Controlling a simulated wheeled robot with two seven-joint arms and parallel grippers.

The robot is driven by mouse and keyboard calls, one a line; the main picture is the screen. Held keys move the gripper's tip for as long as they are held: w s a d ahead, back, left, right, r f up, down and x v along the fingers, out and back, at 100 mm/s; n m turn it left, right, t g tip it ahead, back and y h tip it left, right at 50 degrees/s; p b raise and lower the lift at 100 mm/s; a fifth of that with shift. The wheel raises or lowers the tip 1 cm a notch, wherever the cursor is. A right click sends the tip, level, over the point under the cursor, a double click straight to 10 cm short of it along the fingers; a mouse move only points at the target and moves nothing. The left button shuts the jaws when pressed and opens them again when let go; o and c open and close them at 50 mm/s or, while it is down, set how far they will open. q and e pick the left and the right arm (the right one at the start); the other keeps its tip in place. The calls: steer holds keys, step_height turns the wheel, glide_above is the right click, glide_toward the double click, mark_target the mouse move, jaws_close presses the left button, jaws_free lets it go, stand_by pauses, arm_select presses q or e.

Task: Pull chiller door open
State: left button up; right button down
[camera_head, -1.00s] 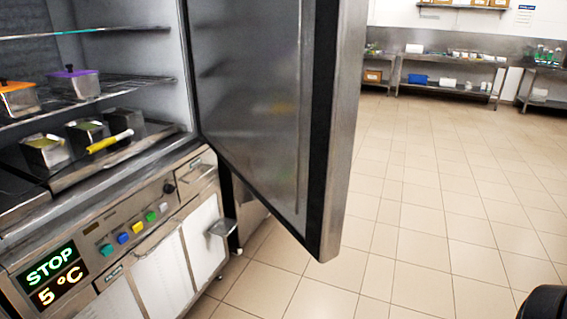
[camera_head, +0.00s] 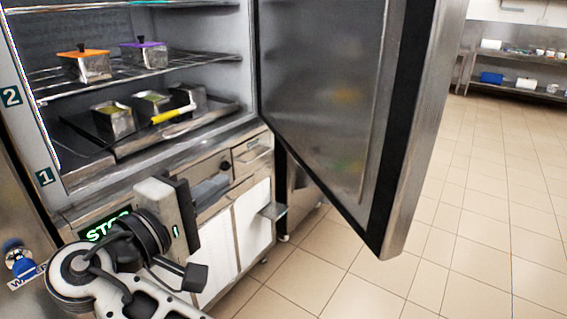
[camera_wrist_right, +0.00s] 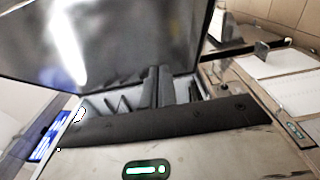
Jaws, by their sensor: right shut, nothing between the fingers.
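The chiller door (camera_head: 325,100) stands swung open to the right of the cabinet, its dark inner panel facing me and its thick steel edge nearest. My right gripper (camera_head: 222,186) is in front of the control panel below the chamber, left of the door and apart from it in the head view. Its fingers are shut with nothing between them. In the right wrist view the dark fingers (camera_wrist_right: 160,88) are close together, with a large dark panel above them. The door's outer face and handle are hidden. My left gripper is out of view.
Inside the chiller, lidded tubs (camera_head: 84,66) sit on a wire shelf (camera_head: 110,80), with open containers (camera_head: 115,120) below. Tiled floor (camera_head: 470,200) is clear to the right; shelving stands far back.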

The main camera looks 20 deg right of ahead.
steer(key=w+d+b, duration=0.1)
steer(key=w+d, duration=0.3)
steer(key=d, duration=0.7)
steer(key=shift+w+d+r+m+g+h, duration=0.3)
steer(key=shift+w+d+r+h, duration=0.05)
steer(key=shift+w+d+h, duration=0.05)
steer(key=shift+d, duration=0.1)
